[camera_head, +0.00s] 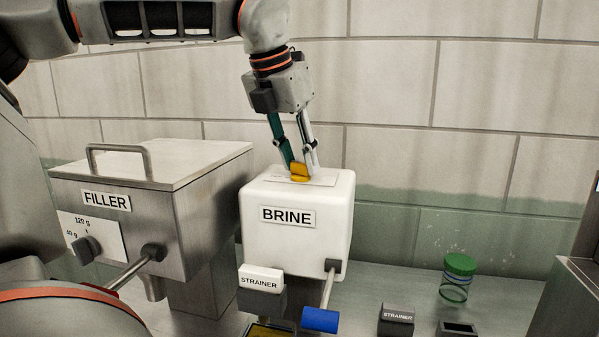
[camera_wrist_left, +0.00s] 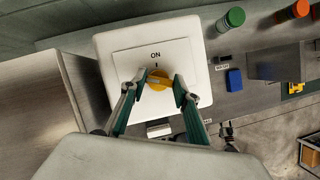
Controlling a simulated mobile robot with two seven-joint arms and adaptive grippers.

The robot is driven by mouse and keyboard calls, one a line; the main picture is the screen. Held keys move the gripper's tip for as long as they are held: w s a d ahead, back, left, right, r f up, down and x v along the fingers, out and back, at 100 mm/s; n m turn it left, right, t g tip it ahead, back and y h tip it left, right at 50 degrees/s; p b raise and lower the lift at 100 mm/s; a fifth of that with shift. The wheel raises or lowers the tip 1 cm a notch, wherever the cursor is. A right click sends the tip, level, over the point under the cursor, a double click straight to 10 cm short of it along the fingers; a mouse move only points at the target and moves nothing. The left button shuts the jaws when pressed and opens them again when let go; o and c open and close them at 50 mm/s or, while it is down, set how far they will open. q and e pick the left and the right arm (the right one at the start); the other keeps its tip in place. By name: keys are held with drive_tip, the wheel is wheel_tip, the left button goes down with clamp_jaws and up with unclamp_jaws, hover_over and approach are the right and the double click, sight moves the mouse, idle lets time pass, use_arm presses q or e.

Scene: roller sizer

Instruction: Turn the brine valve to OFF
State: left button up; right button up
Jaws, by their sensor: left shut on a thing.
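The brine valve is a yellow knob (camera_head: 299,170) on top of the white box labelled BRINE (camera_head: 335,210). In the left wrist view the knob (camera_wrist_left: 158,80) sits on a square plate (camera_wrist_left: 126,66), just below the word ON and a small mark. No OFF label is readable; the plate's lower part is partly hidden by the fingers. My left gripper (camera_head: 293,163) points down from above, shut on the knob, with one finger (camera_wrist_left: 181,92) at its right and the other at its left.
The steel filler box (camera_head: 215,168) with a top handle stands left of the brine box. A lever with a blue grip (camera_head: 320,320) sticks out in front. The wall is close behind.

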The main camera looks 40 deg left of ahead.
use_arm(q)
drive_tip(key=shift+f+n+y+b, duration=0.2)
drive_tip(key=shift+n+y+b, duration=0.25)
drive_tip(key=shift+n, duration=0.35)
drive_tip(key=shift+r+n+b, duration=0.1)
drive_tip(key=shift+n+b, duration=0.35)
drive_tip(key=shift+n, duration=0.35)
drive_tip(key=shift+d+r+n+y, duration=0.1)
drive_tip(key=shift+n+y, duration=0.15)
drive_tip(key=shift+n, duration=0.15)
use_arm(e)
drive_tip(key=shift+s+f, duration=0.2)
drive_tip(key=shift+f, duration=1.05)
drive_tip(key=shift+d+f, duration=0.1)
use_arm(q)
drive_tip(key=o, duration=1.1)
drive_tip(key=shift+g, duration=0.3)
drive_tip(key=shift+r, duration=0.1)
drive_tip(key=v, duration=1.1)
drive_tip(key=shift+s+r, duration=0.2)
drive_tip(key=shift+r, duration=0.15)
